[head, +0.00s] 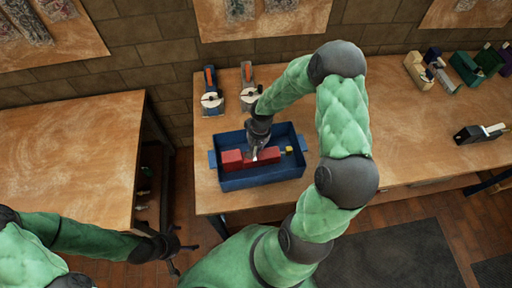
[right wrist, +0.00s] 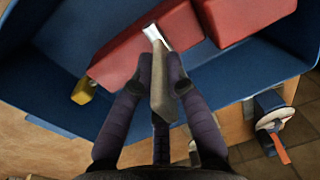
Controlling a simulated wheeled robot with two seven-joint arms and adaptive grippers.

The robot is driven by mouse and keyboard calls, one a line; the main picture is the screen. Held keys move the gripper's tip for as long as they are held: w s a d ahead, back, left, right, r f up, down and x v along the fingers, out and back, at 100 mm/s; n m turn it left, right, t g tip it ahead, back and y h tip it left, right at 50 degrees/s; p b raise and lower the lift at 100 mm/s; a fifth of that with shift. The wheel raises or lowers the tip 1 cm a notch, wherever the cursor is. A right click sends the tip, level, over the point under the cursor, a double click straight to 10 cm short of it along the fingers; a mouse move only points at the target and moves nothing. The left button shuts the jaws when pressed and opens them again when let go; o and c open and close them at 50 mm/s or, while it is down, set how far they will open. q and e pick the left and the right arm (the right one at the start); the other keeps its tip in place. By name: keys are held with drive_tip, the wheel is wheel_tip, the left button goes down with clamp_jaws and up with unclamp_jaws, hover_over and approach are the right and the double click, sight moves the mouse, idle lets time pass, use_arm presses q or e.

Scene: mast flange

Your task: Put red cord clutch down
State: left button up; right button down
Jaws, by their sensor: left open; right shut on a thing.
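The red cord clutch (head: 268,155) is in the blue bin (head: 262,180) on the wooden bench, with a yellow end piece (head: 289,149). My right gripper (head: 255,150) reaches down into the bin from above and is shut on the clutch's grey lever. In the right wrist view, the gripper (right wrist: 160,80) holds the lever beside a pale metal piece (right wrist: 155,36) on the red body (right wrist: 140,50). Whether the clutch touches the bin floor is hard to tell. My left gripper (head: 178,250) is open and empty, low at the lower left, away from the bin.
A second red block (head: 232,160) is in the bin's left part. Two devices with round discs (head: 212,100) stand behind the bin. Cream, green and black items (head: 480,132) are further right on the bench. Bench space right of the bin is partly hidden by my right arm. Another table (head: 65,150) stands left.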

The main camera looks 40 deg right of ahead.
drive_tip(key=c, duration=1.2)
unclamp_jaws()
drive_tip(key=shift+f, duration=0.1)
drive_tip(key=shift+c, duration=0.2)
drive_tip(key=shift+r, duration=0.25)
wheel_tip(320, 180, up, 12)
drive_tip(key=d+p, duration=0.1)
drive_tip(key=shift+s+f, duration=0.15)
drive_tip(key=shift+s, duration=0.1)
